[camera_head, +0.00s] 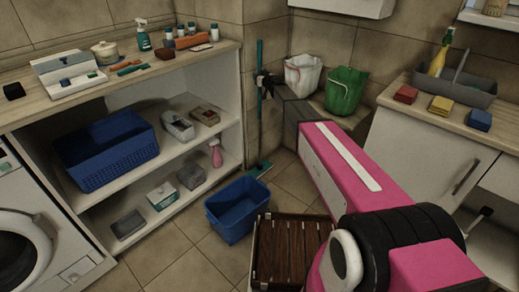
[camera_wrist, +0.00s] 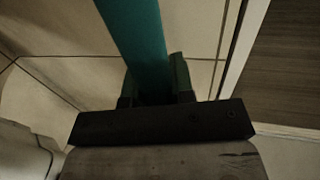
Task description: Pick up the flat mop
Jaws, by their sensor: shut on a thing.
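The flat mop (camera_head: 259,125) stands near the back corner, beside the right end of the shelf unit. Its long teal handle is upright and its flat teal head is low by the floor. In the wrist view the teal handle (camera_wrist: 137,40) runs between the two dark fingers of my gripper (camera_wrist: 154,88), which is shut on it. In the head view a dark shape (camera_head: 267,83) sits at the upper part of the handle; I cannot make out the fingers there.
A blue bucket (camera_head: 237,209) stands on the floor in front of the mop head, with a slatted wooden crate (camera_head: 290,250) nearer. The white shelf unit (camera_head: 232,130) is left of the mop. White (camera_head: 303,75) and green (camera_head: 345,90) bags stand on a ledge at right.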

